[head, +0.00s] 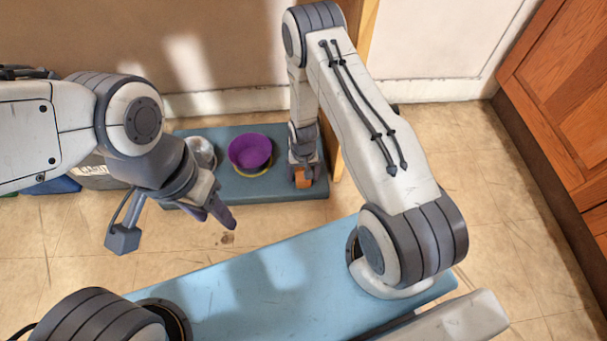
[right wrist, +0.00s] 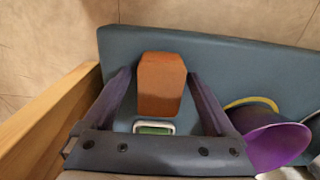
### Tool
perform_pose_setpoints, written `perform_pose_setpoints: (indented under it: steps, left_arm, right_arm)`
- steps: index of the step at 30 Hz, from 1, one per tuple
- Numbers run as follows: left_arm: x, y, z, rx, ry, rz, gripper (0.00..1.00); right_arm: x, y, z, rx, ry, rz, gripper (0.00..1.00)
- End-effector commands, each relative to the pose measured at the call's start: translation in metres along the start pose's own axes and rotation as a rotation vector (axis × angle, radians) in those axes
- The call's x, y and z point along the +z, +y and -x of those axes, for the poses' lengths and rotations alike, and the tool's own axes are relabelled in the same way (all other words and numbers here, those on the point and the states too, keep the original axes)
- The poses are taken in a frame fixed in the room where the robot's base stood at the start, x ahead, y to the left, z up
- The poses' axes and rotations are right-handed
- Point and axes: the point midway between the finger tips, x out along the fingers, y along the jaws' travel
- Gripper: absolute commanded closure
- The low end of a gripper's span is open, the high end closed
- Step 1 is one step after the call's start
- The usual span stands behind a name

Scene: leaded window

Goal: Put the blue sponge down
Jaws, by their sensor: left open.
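I see no blue sponge in either view. My left gripper (head: 222,212) is open and empty, in the air in front of the dark blue-grey mat (head: 235,193). My right gripper (head: 303,170) is low over the right end of that mat. An orange block (right wrist: 161,85) shows between its fingers in the right wrist view, with narrow gaps at its sides; it also shows in the head view (head: 303,179). Whether the block rests on the mat is hard to tell.
A purple bowl (head: 250,151) stands on the mat over something yellow (head: 254,173), with a grey metallic dish (head: 201,152) to its left. A small white-rimmed green thing (right wrist: 154,128) lies near the orange block. A wooden post (head: 336,152) borders the mat's right end.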

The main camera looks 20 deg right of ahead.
Motion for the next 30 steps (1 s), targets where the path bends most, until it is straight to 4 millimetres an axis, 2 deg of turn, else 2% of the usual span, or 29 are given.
perform_pose_setpoints:
  steps: [8,11,18,23,26,29,30]
  left_arm:
    - [0.0,0.0,0.004,0.0,0.0,0.0,0.5]
    - [-0.001,0.001,0.013,0.0,0.0,0.0,0.5]
    - [-0.002,0.003,0.041,0.0,0.0,0.0,0.5]
    - [-0.003,0.004,0.05,0.0,0.0,0.0,0.5]
    - [-0.003,0.004,0.05,0.0,0.0,0.0,0.5]
    - [-0.003,0.004,0.049,0.0,0.0,0.0,0.5]
    - [-0.003,0.004,0.049,0.0,0.0,0.0,0.5]
  right_arm:
    - [0.0,0.0,0.007,0.0,0.001,-0.001,0.09]
    - [0.0,0.0,0.019,0.0,0.001,-0.001,0.09]
    - [-0.001,0.0,0.061,0.0,0.002,-0.001,0.09]
    - [-0.001,-0.003,0.084,-0.001,0.002,0.008,0.09]
    - [-0.002,-0.015,0.108,-0.003,0.008,0.047,0.09]
    - [0.002,-0.037,0.147,-0.007,0.017,0.117,0.09]
    - [0.006,-0.048,0.167,-0.01,0.02,0.152,0.09]
